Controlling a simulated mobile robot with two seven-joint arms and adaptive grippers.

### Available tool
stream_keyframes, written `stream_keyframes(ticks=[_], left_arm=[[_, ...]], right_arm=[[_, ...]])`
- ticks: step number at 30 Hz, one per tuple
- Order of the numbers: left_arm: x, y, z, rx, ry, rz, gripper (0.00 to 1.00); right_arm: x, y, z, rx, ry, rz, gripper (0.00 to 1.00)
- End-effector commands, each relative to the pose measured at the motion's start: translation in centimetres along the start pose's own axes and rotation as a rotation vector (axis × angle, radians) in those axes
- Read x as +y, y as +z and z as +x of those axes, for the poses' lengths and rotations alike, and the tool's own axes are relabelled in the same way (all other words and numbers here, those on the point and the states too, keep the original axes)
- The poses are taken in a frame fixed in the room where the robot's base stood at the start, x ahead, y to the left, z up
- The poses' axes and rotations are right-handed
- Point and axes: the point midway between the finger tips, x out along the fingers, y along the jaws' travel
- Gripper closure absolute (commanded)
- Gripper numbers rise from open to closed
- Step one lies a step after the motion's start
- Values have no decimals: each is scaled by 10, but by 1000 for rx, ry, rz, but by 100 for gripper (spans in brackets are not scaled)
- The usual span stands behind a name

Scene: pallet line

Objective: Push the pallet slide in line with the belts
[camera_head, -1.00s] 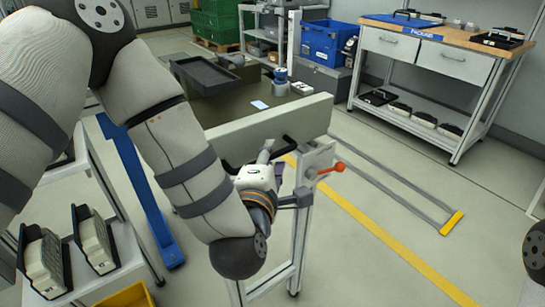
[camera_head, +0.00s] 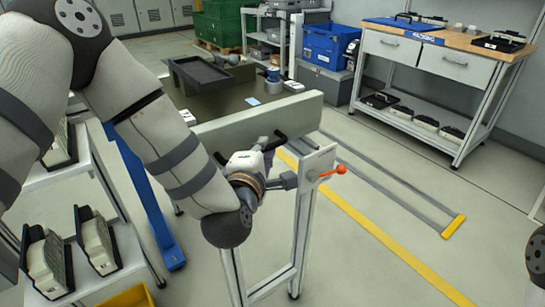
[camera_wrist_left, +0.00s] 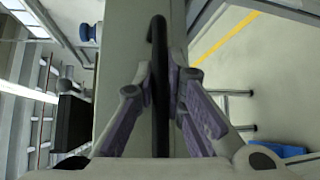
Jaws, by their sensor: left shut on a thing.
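The pallet slide is a table with a dark top (camera_head: 222,103) and a long grey front panel (camera_head: 262,122). It stands in the middle of the head view, with a black tray (camera_head: 203,74) on top. A black handle bar (camera_head: 276,143) runs along the panel. My left gripper (camera_head: 263,148) is at the handle; in the left wrist view its fingers (camera_wrist_left: 161,92) are closed around the black bar (camera_wrist_left: 158,40), one on each side. My forearm hides part of the slide's left end. No belts can be made out clearly. My right gripper is out of view.
A grey post with an orange-red lever (camera_head: 333,171) stands right of my gripper. Floor rails with a yellow end piece (camera_head: 453,226) lie to the right, on open floor. A workbench (camera_head: 440,60) is at the back right. A shelf rack (camera_head: 125,255) and blue beam (camera_head: 145,200) are at left.

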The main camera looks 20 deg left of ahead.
Motion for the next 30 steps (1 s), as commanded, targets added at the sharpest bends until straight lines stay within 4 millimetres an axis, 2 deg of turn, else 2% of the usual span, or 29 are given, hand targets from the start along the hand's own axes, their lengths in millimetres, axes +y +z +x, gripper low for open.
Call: stream_keyframes(ticks=[1, 6, 18, 19, 21, 30], left_arm=[[9, -13, 11, 15, 17, -6, 100], [14, -33, 31, 10, 15, -4, 100], [15, -36, 35, 3, 10, -1, 100], [15, -36, 35, 3, 10, -1, 83], [14, -37, 35, 3, 10, 0, 69], [13, -37, 33, 4, 7, 1, 69]], right_arm=[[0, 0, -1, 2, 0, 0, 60], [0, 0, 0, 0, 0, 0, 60], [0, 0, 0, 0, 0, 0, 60], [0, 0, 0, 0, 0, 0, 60], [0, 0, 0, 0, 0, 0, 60], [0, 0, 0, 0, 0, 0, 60]])
